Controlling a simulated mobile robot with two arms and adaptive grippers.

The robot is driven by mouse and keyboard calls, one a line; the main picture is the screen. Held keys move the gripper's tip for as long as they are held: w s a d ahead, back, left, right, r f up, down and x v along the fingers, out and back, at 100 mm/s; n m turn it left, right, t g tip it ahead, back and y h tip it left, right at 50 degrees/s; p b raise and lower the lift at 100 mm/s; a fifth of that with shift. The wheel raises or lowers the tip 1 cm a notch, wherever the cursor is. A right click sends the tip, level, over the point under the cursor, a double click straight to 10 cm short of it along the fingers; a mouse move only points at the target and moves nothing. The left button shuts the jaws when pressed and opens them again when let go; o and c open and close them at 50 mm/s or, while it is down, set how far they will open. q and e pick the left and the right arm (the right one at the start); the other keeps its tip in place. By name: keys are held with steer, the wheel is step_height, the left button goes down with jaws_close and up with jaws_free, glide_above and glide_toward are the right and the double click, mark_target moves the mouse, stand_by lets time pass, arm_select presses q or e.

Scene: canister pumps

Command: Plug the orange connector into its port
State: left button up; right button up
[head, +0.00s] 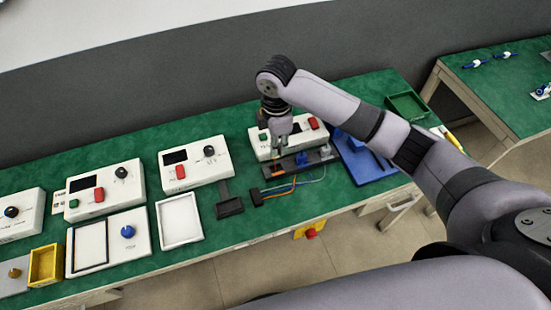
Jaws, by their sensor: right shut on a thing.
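My right gripper (279,143) points down at the front of a white pump unit (265,152) with a green and a red button. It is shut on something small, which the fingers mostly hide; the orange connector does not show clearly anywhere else. I cannot tell whether it touches the port, and the port is hidden too. A dark holder strip (284,170) lies just in front of the unit, with a blue connector (302,160) and a grey connector (325,152) on it. Orange and blue wires (290,189) run from a black block (256,197). My left gripper is not in view.
A blue tray (372,168) and a green bin (406,105) stand right of the unit. More white units (195,160), a white frame (180,220) and a yellow box (45,265) fill the left. The green table's (335,196) front edge is close to the wires.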

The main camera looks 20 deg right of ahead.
step_height(320, 180, down, 8)
steer(key=shift+f+p, duration=0.1)
steer(key=shift+p, duration=0.2)
steer(key=shift+f, duration=0.15)
steer(key=o, duration=0.8)
steer(key=shift+o, duration=0.2)
step_height(320, 180, up, 12)
steer(key=shift+r+b, duration=0.25)
steer(key=shift+b, duration=0.35)
